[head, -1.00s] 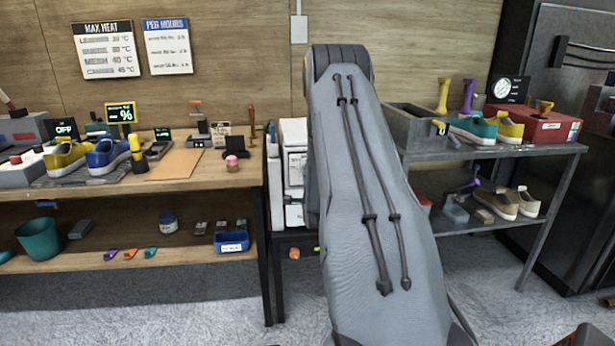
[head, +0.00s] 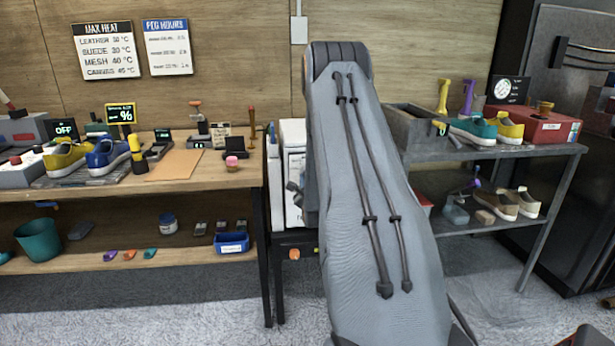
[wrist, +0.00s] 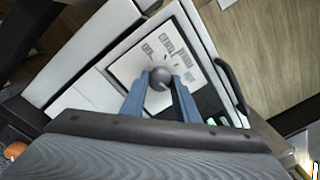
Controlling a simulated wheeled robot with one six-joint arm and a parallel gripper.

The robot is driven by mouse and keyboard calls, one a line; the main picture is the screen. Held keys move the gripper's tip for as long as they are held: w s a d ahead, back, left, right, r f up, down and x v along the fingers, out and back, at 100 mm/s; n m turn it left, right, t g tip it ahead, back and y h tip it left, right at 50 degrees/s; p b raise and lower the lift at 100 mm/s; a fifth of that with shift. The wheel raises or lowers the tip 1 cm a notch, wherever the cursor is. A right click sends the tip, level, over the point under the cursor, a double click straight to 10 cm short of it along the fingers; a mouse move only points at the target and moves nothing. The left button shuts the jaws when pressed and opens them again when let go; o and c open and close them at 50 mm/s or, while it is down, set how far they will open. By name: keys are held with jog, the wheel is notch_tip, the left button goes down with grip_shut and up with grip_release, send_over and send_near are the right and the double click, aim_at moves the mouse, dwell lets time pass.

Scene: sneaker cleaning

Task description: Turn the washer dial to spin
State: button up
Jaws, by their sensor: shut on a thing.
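The washer is a white box-shaped machine, mostly hidden behind my arm in the head view (head: 291,165). In the wrist view its dial (wrist: 160,76) is a round grey knob on a pale panel (wrist: 128,68) with small dark printed labels around it, too small to read. My gripper (wrist: 160,84) has its two blue fingers on either side of the knob, shut on it. The setting the dial points to cannot be made out.
A wooden bench (head: 205,178) with sneakers stands to the left. A grey shelf (head: 500,153) with shoes and a red box (head: 540,127) stands to the right. A dark handle (wrist: 231,88) sits beside the panel in the wrist view. Grey carpet lies in front.

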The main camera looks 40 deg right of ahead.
dwell(0.3)
jog(key=o, duration=1.1)
jog(key=shift+c, duration=0.2)
jog(key=shift+s, duration=0.1)
jog(key=v, duration=0.7)
jog(key=shift+s+a+b, duration=0.2)
jog(key=shift+s+b, duration=0.05)
jog(key=shift+b, duration=0.1)
